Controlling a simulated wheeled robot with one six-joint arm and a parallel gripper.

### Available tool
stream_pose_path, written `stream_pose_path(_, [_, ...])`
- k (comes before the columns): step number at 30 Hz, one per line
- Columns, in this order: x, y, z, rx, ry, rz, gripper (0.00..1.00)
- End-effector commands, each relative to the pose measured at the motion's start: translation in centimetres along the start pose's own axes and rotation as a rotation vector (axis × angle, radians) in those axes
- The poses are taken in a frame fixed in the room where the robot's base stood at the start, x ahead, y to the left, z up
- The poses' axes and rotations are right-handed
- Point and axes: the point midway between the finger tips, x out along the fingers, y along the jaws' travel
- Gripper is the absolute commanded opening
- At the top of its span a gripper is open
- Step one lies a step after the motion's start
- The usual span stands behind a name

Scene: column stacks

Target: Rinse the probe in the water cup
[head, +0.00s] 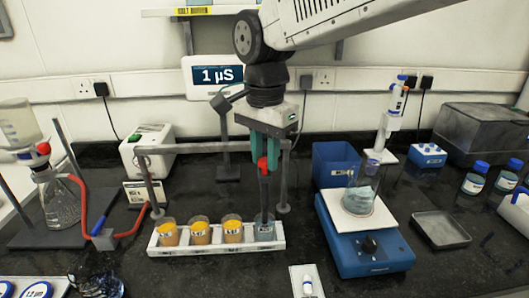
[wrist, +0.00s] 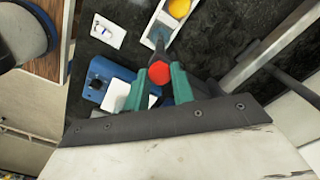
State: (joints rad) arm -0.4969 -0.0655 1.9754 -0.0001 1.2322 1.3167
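My gripper (head: 268,148) is shut on the red-capped top of the dark probe (head: 265,190), which hangs upright. In the wrist view, the green fingers of my gripper (wrist: 159,88) press on both sides of the red cap (wrist: 159,71). The water cup (head: 265,231) is the rightmost cup in a white rack (head: 222,245) and holds clear bluish liquid. The probe's lower end reaches down to this cup; whether its tip is in the water is hard to tell. Several cups of orange liquid (head: 199,231) fill the rack to the left.
A grey post-and-bar frame (head: 200,147) stands around the rack. A meter display (head: 215,76) on the wall reads 1 µS. A blue hotplate (head: 375,250) with a beaker (head: 358,197) and a blue bin (head: 335,165) stand to the right. A flask (head: 60,203) with red tubing is at left.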

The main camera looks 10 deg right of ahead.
Motion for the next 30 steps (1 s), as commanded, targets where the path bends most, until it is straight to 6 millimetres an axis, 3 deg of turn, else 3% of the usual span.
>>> stream_pose_path(12, [-6.1,-0.1,0.0,0.000,0.001,-0.003,0.00])
stream_pose_path(21, [-6.5,-0.1,0.0,0.000,0.002,-0.007,0.00])
stream_pose_path(22, [-6.5,-0.1,0.0,0.000,0.002,-0.008,0.30])
stream_pose_path(24, [-6.5,-0.1,0.0,0.000,0.002,-0.007,0.47])
stream_pose_path(30, [-6.3,0.0,0.0,0.000,0.001,-0.004,0.47])
